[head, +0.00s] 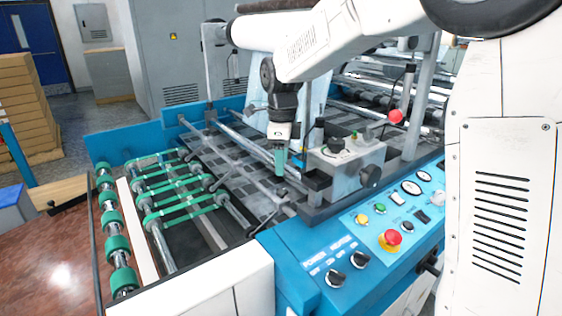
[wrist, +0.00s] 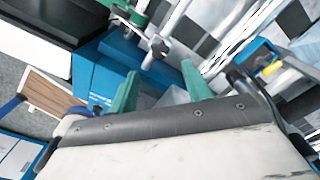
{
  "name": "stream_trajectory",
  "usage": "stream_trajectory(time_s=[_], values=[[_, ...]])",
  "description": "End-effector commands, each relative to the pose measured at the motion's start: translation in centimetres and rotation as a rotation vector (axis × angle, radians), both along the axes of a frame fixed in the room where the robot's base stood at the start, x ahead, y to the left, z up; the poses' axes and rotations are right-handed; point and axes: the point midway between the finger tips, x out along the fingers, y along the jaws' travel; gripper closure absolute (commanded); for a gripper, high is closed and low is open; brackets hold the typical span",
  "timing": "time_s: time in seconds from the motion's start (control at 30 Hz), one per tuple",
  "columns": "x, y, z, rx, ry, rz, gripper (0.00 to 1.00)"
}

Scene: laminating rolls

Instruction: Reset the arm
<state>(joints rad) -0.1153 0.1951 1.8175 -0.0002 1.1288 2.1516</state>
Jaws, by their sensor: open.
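My white arm (head: 345,38) reaches in from the upper right of the head view, over the laminating machine. My gripper (head: 281,160) hangs down over the machine's rods and dark checkered bed, beside the grey adjuster block (head: 345,165). In the wrist view its two green fingers (wrist: 158,92) stand apart with nothing between them. A metal rod and a blue machine part show beyond the fingertips. I cannot tell whether the fingertips touch any machine part.
A blue control panel (head: 375,225) with knobs, buttons and a red emergency stop (head: 390,239) lies at the right front. Green rollers and belts (head: 180,195) fill the left side. Stacked cartons (head: 25,105) stand far left. A grey cabinet (head: 180,60) stands behind.

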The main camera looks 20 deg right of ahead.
Motion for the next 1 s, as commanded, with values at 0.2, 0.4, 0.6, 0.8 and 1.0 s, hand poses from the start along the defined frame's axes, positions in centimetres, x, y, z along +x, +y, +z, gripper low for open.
stream_trajectory(time_s=[0.2, 0.4, 0.6, 0.8, 1.0], values=[[-0.2, -0.1, 0.3, 0.001, -0.006, 0.014, 0.51], [-2.5, -1.9, 3.5, 0.0, -0.089, 0.238, 0.51], [-10.3, -3.5, 5.8, -0.025, -0.098, 0.654, 0.51], [-18.3, -4.7, 6.3, -0.053, -0.099, 1.079, 0.51], [-25.9, -5.6, 5.1, -0.083, -0.091, 1.497, 0.51]])
